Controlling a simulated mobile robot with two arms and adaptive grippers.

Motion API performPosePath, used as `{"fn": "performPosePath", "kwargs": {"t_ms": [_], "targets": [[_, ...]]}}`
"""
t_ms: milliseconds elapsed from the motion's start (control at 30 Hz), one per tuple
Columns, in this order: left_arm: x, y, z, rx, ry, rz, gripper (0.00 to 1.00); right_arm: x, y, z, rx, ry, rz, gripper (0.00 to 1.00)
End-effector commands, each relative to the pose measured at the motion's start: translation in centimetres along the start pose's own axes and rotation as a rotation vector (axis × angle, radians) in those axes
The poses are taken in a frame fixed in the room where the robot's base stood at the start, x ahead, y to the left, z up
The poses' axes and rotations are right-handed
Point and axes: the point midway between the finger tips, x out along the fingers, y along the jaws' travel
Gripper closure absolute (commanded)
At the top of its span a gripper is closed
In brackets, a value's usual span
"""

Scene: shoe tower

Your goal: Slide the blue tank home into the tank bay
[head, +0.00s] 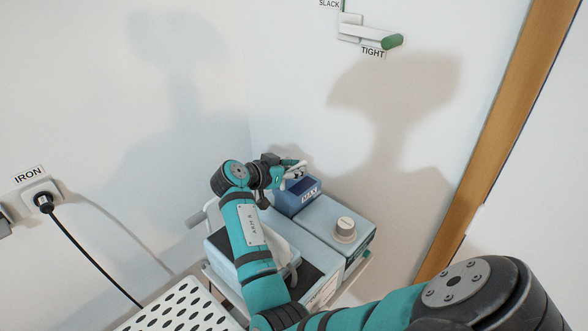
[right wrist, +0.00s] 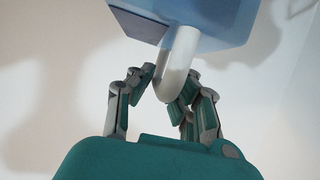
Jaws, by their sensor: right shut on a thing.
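The blue tank (head: 300,194), a dark-blue box with a MAX label, is at the far end of the pale-blue station (head: 318,222) in the head view. My right gripper (head: 294,172) is above it. In the right wrist view, the tank (right wrist: 205,22) fills the top, and my right gripper (right wrist: 166,88) is shut on its pale, rounded handle (right wrist: 177,65). The tank bay is hidden around the tank, so I cannot tell how far in the tank sits. My left gripper is out of view.
A round knob (head: 345,229) rises from the station. An iron-like appliance (head: 222,258) stands left, partly behind my arm. A perforated board (head: 180,310) lies at lower left. A plug labelled IRON (head: 44,201) and a SLACK/TIGHT lever (head: 370,36) are on the walls close behind.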

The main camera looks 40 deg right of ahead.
Motion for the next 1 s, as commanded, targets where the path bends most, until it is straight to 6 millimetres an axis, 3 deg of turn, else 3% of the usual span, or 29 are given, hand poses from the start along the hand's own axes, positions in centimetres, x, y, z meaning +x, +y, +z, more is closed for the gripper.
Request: {"fn": "performPosePath", "kwargs": {"t_ms": [1000], "targets": [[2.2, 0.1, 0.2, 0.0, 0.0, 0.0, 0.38, 0.9, -0.1, 1.9, 0.003, 0.006, -0.001, 1.0]]}}
